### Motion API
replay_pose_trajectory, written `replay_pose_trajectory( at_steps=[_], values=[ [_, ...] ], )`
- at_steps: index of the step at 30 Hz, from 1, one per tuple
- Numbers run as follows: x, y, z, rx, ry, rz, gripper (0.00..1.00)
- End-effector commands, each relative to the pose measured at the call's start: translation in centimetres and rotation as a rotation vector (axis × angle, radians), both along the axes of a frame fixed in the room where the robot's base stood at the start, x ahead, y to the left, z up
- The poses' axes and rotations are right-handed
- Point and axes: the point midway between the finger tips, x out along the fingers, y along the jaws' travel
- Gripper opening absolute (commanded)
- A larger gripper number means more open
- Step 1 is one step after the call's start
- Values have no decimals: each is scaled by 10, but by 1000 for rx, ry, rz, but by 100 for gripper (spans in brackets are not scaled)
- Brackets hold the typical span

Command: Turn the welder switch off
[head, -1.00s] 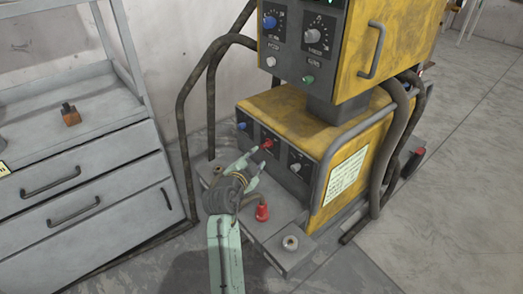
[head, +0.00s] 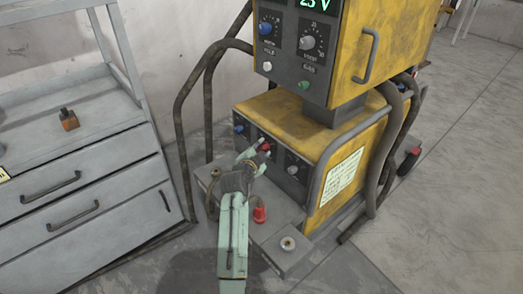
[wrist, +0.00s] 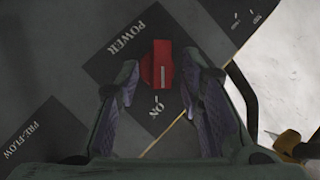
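The welder (head: 285,118) is a worn yellow machine with a dark front panel. Its red power switch (head: 265,144) sits on the lower panel. In the wrist view the red switch (wrist: 157,64) shows a white line, with the word POWER above it and ON below it. The line points roughly toward ON. My gripper (head: 256,152) is at the lower panel, in front of the switch. In the wrist view my gripper (wrist: 160,75) is open, with one finger on each side of the switch. I cannot tell whether either finger touches it.
An upper yellow unit (head: 395,40) with knobs and a lit display overhangs the lower panel. A blue knob (head: 239,128) and a grey knob (head: 293,169) flank the switch. A grey drawer cabinet (head: 75,190) is at left.

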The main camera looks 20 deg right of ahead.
Motion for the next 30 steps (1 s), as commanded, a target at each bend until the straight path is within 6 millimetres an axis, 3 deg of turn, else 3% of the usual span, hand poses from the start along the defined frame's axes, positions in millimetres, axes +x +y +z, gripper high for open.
replay_pose_trajectory(
  at_steps=[16,30],
  values=[
    [1,1,2,-1,-3,3,0],
    [4,4,8,-26,54,6,0]
  ],
)
